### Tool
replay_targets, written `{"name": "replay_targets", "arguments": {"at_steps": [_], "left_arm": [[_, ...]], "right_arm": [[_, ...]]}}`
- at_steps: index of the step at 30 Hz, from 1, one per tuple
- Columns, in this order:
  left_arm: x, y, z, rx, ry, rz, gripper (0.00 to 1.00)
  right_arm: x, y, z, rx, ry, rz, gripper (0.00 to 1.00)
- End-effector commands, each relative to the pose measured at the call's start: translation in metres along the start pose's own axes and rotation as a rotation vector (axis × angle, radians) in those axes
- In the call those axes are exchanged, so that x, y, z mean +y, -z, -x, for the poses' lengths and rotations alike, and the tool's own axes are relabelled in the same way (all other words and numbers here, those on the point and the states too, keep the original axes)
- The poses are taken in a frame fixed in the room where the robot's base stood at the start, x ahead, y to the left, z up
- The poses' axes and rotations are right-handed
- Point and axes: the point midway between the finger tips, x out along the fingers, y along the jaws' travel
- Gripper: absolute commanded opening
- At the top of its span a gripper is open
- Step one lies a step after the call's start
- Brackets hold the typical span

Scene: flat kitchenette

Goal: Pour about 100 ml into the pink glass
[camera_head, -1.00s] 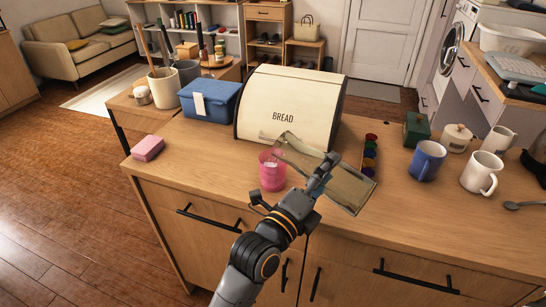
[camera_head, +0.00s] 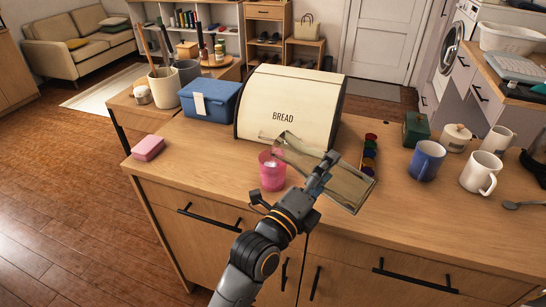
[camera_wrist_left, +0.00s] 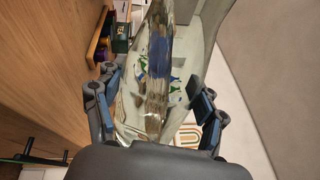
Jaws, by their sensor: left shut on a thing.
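The pink glass (camera_head: 272,172) stands upright on the wooden counter, in front of the bread box. My left gripper (camera_head: 326,168) is shut on a clear glass carafe (camera_head: 347,187), to the right of the pink glass. The carafe is tipped far over, with its mouth end at the upper left, above and just behind the pink glass's rim. In the left wrist view the fingers lie on both sides of the clear carafe (camera_wrist_left: 160,75). I cannot make out a stream or the level in the pink glass. My right gripper is not in view.
The cream bread box (camera_head: 292,105) stands close behind the carafe. A row of coloured capsules (camera_head: 369,155) is just right of it. A blue mug (camera_head: 427,160) and white mug (camera_head: 481,173) stand further right. A pink sponge (camera_head: 148,148) lies left; the counter between it and the glass is clear.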

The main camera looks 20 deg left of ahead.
Motion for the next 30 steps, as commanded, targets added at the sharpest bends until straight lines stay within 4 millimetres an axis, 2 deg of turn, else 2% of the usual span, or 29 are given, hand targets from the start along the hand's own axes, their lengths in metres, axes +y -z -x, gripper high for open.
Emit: {"name": "replay_targets", "arguments": {"at_steps": [2,8,10,13,30], "left_arm": [[0.0,0.001,0.0,-0.001,0.008,-0.008,0.08],[0.021,0.013,0.004,0.017,0.009,-0.145,0.08],[0.018,0.012,0.003,0.027,0.008,-0.208,0.08],[0.021,0.012,0.004,0.033,0.009,-0.256,0.08],[0.023,0.01,0.003,0.043,0.01,-0.334,0.08]], "right_arm": [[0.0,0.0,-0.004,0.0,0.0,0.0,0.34],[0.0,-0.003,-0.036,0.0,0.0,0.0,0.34],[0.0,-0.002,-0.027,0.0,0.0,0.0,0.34],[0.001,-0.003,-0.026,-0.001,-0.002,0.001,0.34],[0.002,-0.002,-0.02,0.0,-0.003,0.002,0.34]]}}
